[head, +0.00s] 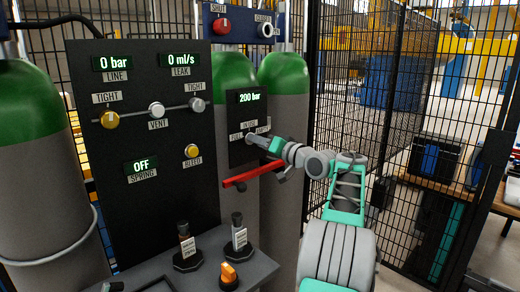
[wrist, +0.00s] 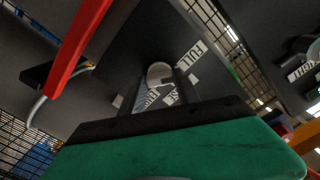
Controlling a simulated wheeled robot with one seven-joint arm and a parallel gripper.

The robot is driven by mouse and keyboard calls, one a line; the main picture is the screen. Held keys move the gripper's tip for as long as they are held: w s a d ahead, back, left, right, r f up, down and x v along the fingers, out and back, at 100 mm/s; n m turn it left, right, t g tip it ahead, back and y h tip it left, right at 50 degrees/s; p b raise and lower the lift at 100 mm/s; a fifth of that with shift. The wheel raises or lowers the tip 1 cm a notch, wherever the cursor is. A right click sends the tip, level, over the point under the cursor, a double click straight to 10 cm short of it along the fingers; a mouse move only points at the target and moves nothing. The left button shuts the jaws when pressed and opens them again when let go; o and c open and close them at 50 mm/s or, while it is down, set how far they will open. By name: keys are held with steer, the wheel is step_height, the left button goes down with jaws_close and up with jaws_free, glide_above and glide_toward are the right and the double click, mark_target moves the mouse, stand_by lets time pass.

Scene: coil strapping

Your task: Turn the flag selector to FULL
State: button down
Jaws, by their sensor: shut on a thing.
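The flag selector is a small pale round knob (wrist: 160,72) on the small black panel (head: 246,104) under the "200 bar" readout. In the head view the knob (head: 252,138) sits among three small white labels. My gripper (head: 257,140) is at the panel from the right. In the wrist view its two dark fingers (wrist: 161,88) are shut on the knob, one on each side. The FULL label (wrist: 196,52) lies up and right of the knob there. The fingers partly cover the other labels, and I cannot tell where the selector points.
A red bar (head: 254,176) sticks out below the small panel, close under my gripper. A larger black panel (head: 143,215) with knobs and readouts stands left. Green-topped cylinders (head: 284,78) are behind. A mesh fence (head: 352,60) is on the right.

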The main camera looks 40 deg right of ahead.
steer(key=shift+n+b, duration=0.55)
steer(key=shift+n, duration=0.45)
steer(key=c, duration=0.9)
jaws_free()
steer(key=shift+s, duration=0.1)
steer(key=s, duration=0.7)
steer(key=shift+s+d+b, duration=0.1)
steer(key=shift+s+b, duration=0.25)
